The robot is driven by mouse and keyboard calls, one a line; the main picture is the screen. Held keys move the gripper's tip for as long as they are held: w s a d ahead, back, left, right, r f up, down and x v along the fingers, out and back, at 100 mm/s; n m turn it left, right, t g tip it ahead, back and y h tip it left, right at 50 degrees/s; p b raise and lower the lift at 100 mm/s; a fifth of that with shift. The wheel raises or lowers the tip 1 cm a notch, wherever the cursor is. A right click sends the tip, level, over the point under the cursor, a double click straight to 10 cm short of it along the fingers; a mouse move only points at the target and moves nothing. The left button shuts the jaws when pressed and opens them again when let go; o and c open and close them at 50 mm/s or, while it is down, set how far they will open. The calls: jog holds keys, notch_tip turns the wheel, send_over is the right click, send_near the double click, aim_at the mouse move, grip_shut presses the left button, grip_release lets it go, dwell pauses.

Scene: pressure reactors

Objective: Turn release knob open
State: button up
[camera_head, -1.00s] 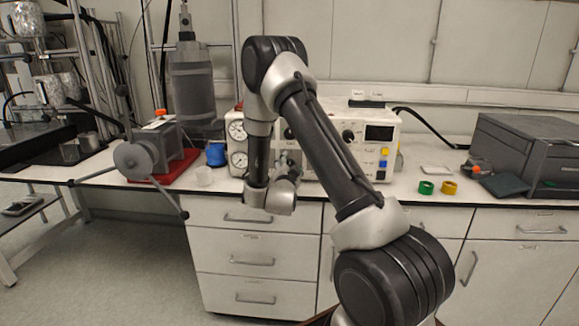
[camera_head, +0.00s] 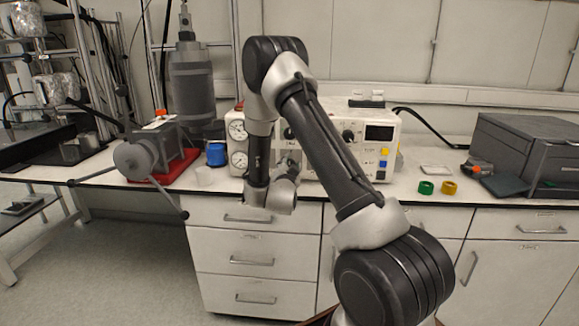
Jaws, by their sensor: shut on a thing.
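The white control box (camera_head: 313,172) stands on the bench behind my arm, with two round gauges on its left side and a black knob (camera_head: 348,136) to the right of my forearm. My gripper (camera_head: 288,158) is at the front of this box, mostly hidden behind my wrist and forearm. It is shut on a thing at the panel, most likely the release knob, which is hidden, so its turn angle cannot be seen.
A grey vessel (camera_head: 193,92) and a clamp with long handles (camera_head: 138,158) stand to the left. A blue cap (camera_head: 216,154) sits left of the box. Green (camera_head: 425,187) and yellow (camera_head: 449,187) rings and a grey case (camera_head: 530,145) lie right.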

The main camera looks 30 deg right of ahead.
jog(key=n, duration=0.6)
jog(key=shift+n, duration=0.4)
jog(key=n, duration=0.3)
jog(key=shift+s+d+n, duration=0.1)
jog(key=shift+n, duration=0.2)
jog(key=n, duration=0.3)
jog(key=shift+n, duration=0.3)
jog(key=n, duration=0.4)
jog(key=shift+n, duration=2.5)
jog(key=o, duration=1)
